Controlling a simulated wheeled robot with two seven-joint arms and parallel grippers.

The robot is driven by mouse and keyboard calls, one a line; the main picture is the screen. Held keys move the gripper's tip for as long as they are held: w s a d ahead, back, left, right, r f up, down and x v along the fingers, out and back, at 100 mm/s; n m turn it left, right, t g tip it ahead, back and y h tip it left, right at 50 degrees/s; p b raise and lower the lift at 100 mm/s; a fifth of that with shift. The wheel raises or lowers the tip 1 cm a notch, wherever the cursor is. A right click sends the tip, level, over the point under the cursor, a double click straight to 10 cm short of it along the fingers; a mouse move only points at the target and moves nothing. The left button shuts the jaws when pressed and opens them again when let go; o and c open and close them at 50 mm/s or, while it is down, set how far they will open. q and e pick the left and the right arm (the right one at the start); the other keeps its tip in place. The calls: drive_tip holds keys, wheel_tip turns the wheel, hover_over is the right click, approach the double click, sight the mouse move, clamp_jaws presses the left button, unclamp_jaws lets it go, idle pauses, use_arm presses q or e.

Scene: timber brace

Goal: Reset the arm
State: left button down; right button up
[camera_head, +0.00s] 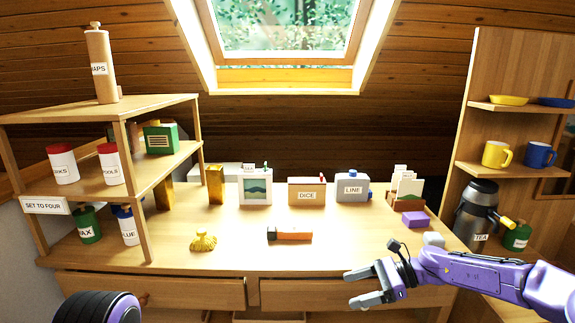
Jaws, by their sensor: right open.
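My right arm comes in from the lower right. Its gripper (358,288) is open and empty, with its fingers pointing left, in front of the right drawer and near the desk's front edge. Only a round dark part of my own body shows at the lower left. My left gripper does not show.
On the desk (345,255) lie an orange and dark block (290,234), a yellow lump-shaped thing (203,240) and a purple block (415,219). The DICE box (306,192) and LINE box (352,187) stand behind. A TEA flask (478,215) stands right. The desk's front middle is clear.

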drive_tip(key=w+f+t+h, duration=0.3)
drive_tip(key=f+t+h, duration=0.1)
drive_tip(key=f, duration=0.5)
drive_tip(key=s+d+f+n+h, duration=0.1)
drive_tip(key=s+f+n+h, duration=0.1)
drive_tip(key=s+f+h, duration=0.4)
drive_tip(key=s+d+f+n+h, duration=0.2)
drive_tip(key=s+f, duration=0.7)
drive_tip(key=f, duration=0.2)
drive_tip(key=s+d+n+h, duration=0.2)
drive_tip(key=s+d, duration=0.3)
drive_tip(key=s, duration=0.8)
drive_tip(key=s+d+n+g+h+p, duration=0.1)
drive_tip(key=s+d+n, duration=0.3)
drive_tip(key=s, duration=0.9)
drive_tip(key=shift+d+f+n+g+h, duration=0.15)
drive_tip(key=shift+d+n+g+h, duration=0.2)
drive_tip(key=shift+h, duration=0.55)
